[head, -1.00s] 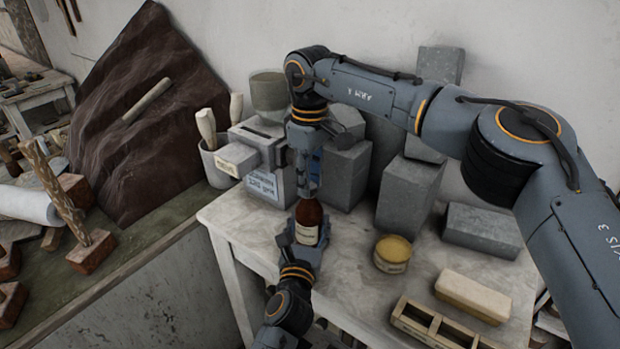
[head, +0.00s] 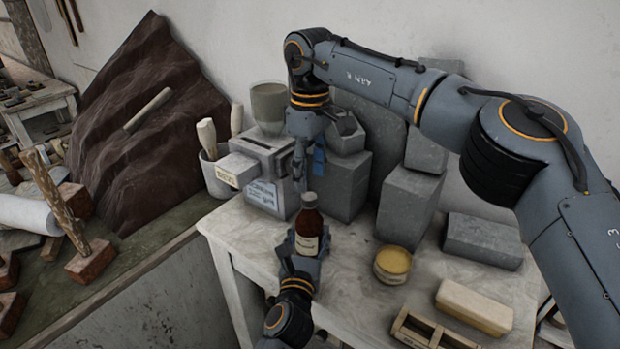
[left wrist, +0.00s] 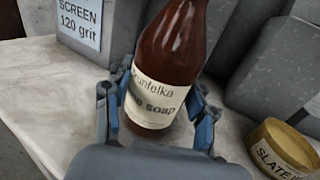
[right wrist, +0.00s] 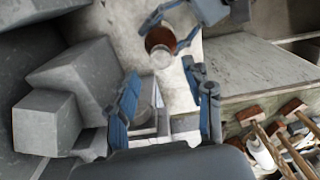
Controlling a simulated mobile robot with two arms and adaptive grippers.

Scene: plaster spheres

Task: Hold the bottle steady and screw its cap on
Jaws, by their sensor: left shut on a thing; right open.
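A brown bottle (head: 308,240) with a cream label stands upright on the pale table. My left gripper (left wrist: 160,110) is shut around its labelled body, one finger on each side. It also shows in the head view (head: 305,255). My right gripper (head: 302,178) is above the bottle, apart from it, with open fingers and nothing between them in the right wrist view (right wrist: 166,95). There the bottle (right wrist: 161,40) is seen from above, with a pale round top facing the camera. I cannot tell whether that top is a cap or the bare mouth. No loose cap is seen.
A round yellow-topped tin (head: 392,264), a cream block (head: 474,306) and a wooden compartment tray (head: 425,330) lie to the right. Grey stone blocks (head: 408,205) and a labelled grey box (head: 262,170) stand behind. Table between bottle and tin is clear.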

